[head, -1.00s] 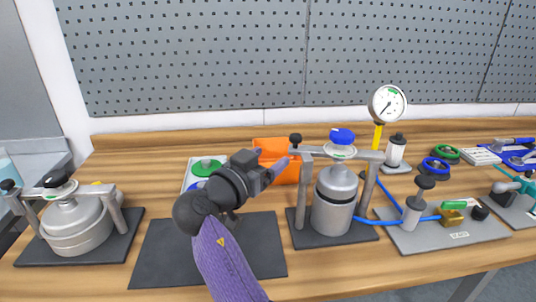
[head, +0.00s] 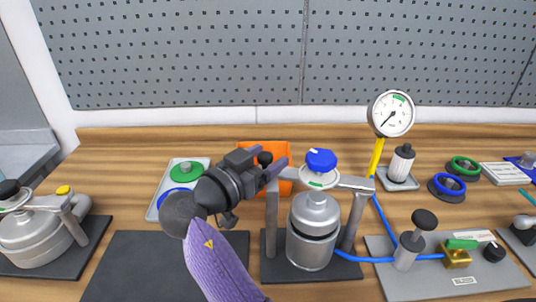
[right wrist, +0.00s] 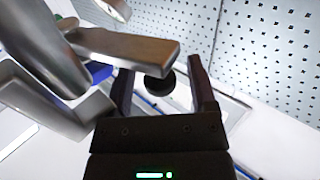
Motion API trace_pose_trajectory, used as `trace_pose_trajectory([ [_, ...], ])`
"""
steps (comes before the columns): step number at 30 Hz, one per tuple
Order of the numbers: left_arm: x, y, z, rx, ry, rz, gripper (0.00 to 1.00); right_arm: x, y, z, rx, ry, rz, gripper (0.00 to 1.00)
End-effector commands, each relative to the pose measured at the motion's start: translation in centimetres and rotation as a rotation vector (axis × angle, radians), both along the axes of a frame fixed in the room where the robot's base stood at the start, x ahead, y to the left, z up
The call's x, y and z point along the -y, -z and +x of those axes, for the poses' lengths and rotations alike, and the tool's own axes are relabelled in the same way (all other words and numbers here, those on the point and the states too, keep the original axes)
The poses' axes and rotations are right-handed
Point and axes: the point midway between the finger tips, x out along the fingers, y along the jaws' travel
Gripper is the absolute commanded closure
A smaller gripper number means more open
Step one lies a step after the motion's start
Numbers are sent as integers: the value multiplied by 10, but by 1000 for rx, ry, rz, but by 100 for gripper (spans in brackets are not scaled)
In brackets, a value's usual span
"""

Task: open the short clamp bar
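The middle drum (head: 313,219) is a grey metal vessel between two posts. A metal clamp bar (head: 352,183) crosses over it, with a blue knob (head: 321,160) at its middle and a black knob (head: 265,158) near its left end. My right gripper (head: 272,164) is at that left end, its fingers around or beside the black knob. In the right wrist view the fingers are apart, and the black knob (right wrist: 159,88) shows between them, with no clear contact. The bar (right wrist: 122,45) also shows there at upper left. My left gripper is not in view.
A wider drum (head: 35,240) with its own bar stands at far left. An orange bin (head: 250,150) and a tray (head: 158,208) are behind my right arm. A pressure gauge (head: 391,113) and a pump plate (head: 405,283) stand to the right. A dark mat (head: 130,265) lies bare.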

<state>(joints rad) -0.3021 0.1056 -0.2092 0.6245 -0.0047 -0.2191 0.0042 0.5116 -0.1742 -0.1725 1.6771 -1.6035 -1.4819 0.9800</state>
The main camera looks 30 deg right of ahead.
Motion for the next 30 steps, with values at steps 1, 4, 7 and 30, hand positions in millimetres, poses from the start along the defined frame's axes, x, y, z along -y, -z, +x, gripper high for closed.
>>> trace_pose_trajectory([
  [1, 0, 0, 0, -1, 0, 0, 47, 0, 0, 0, 0, 0, 0, 40],
  [4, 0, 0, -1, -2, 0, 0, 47, 0, 0, 0, 0, 0, 0, 61],
  [7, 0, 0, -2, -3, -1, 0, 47, 0, 0, 0, 0, 0, 0, 82],
  [30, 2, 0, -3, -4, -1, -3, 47, 0, 0, 0, 0, -1, -1, 100],
])
